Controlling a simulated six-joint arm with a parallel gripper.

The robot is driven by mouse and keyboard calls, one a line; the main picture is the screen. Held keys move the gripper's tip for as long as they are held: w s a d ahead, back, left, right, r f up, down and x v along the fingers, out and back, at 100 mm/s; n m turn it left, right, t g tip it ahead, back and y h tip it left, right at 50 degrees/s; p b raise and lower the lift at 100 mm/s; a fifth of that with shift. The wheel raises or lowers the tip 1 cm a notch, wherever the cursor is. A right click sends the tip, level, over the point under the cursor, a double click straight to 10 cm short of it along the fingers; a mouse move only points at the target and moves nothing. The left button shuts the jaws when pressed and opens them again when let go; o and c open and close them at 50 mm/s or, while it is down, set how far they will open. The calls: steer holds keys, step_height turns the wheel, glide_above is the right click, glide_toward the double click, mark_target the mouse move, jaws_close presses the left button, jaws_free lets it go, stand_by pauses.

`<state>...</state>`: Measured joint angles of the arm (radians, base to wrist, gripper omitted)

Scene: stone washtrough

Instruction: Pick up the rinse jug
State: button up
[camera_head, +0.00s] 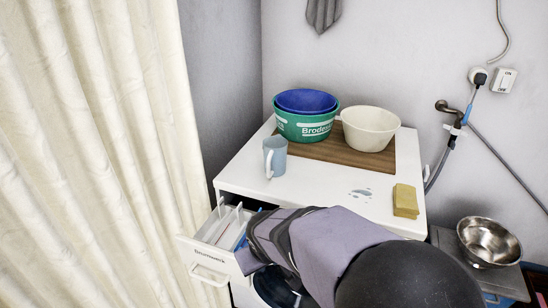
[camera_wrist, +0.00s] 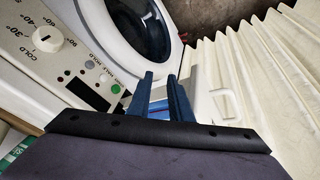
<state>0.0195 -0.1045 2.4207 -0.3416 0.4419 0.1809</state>
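A light grey-blue jug (camera_head: 276,155) with a white handle stands upright on the white top of the washing machine (camera_head: 318,186), towards its left side. It is the only jug I can make out. My gripper shows in the wrist view (camera_wrist: 160,88) as two dark blue fingers with a gap between them, open and with nothing seen between them. It is low at the front of the machine, near the pulled-out drawer (camera_head: 212,238), below and apart from the jug. In the head view my own arm mostly hides the fingers. The jug is not seen in the wrist view.
Behind the jug, a green tub (camera_head: 304,127) holding a blue bowl (camera_head: 306,99) and a cream bowl (camera_head: 369,128) stand on a brown board (camera_head: 330,152). A yellow sponge (camera_head: 405,201) lies at the right. A cream curtain (camera_head: 100,150) hangs at the left.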

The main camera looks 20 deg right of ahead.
steer(key=w+a+r+n+t+y+p, duration=0.1)
steer(key=w+a+r+n+t+p, duration=0.25)
steer(key=w+r, duration=1)
steer(key=w+a+r+n+t+y+p, duration=0.1)
steer(key=a+r+t+y, duration=0.1)
steer(key=a+r, duration=0.4)
steer(key=w+a+r+n+t+y+p, duration=0.1)
steer(key=w+a+r+t+y+p, duration=0.15)
steer(key=r, duration=0.55)
steer(key=m+t+y+b, duration=0.2)
steer(key=m+t+b, duration=0.1)
steer(key=t+b, duration=0.2)
glide_toward(268, 174)
steer(key=w, duration=0.1)
steer(key=w+a+r, duration=0.1)
steer(key=shift+w, duration=0.35)
steer(key=shift+w+d+f+h, duration=0.1)
steer(key=shift+d+h, duration=0.1)
steer(key=shift+h, duration=0.05)
steer(key=shift+p+x, duration=0.75)
steer(key=shift+x, duration=2.95)
